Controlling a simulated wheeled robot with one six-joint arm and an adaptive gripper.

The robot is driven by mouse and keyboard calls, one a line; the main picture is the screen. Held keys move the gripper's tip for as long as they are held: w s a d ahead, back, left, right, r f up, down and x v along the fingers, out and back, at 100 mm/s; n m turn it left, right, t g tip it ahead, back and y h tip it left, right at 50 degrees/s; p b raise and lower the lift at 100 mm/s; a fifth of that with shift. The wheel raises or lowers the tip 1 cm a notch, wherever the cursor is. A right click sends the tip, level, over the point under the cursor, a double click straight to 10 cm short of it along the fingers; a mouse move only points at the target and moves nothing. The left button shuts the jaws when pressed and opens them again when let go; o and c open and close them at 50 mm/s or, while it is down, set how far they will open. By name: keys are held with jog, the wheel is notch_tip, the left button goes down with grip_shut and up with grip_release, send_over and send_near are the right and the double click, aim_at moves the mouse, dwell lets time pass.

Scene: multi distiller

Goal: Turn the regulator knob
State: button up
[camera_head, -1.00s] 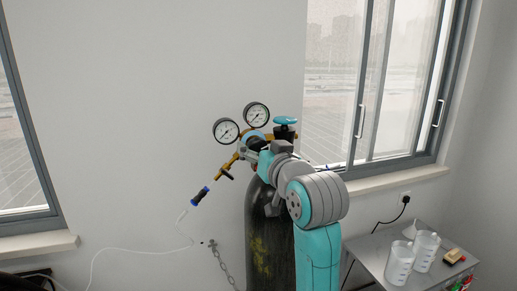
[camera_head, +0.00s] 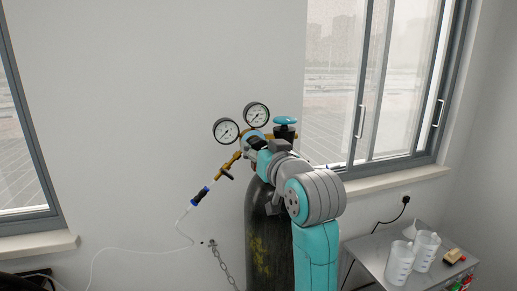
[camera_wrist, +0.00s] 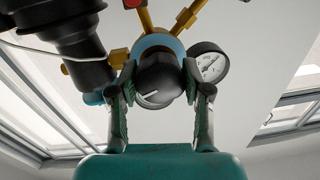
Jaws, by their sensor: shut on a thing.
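The regulator knob (camera_wrist: 160,84) is black with a white line on its face. It shows in the wrist view between the two fingers of my gripper (camera_wrist: 159,88), which is shut on it. The white line slants slightly. In the head view my arm hides the knob and my fingertips. The regulator has two round white gauges (camera_head: 226,131) (camera_head: 256,115) and brass fittings (camera_head: 229,167). One gauge (camera_wrist: 208,63) shows just right of the knob in the wrist view. The regulator sits on top of a dark gas cylinder (camera_head: 261,232).
A teal valve handwheel (camera_head: 285,120) tops the cylinder, close to my wrist. A thin white hose (camera_head: 140,249) runs left from the blue-and-black connector (camera_head: 200,196). A chain (camera_head: 222,264) hangs beside the cylinder.

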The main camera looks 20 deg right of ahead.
jog(key=n, duration=1.1)
jog(key=shift+a+n+g+h, duration=0.1)
jog(key=shift+n+g+h, duration=0.2)
jog(key=shift+n+g, duration=0.1)
dwell(0.3)
jog(key=o, duration=1.2)
jog(key=shift+c, duration=0.2)
jog(key=shift+s, duration=0.1)
jog(key=s, duration=1.1)
jog(key=shift+s+d+r, duration=0.2)
jog(key=shift+s+r, duration=0.15)
jog(key=shift+s, duration=0.05)
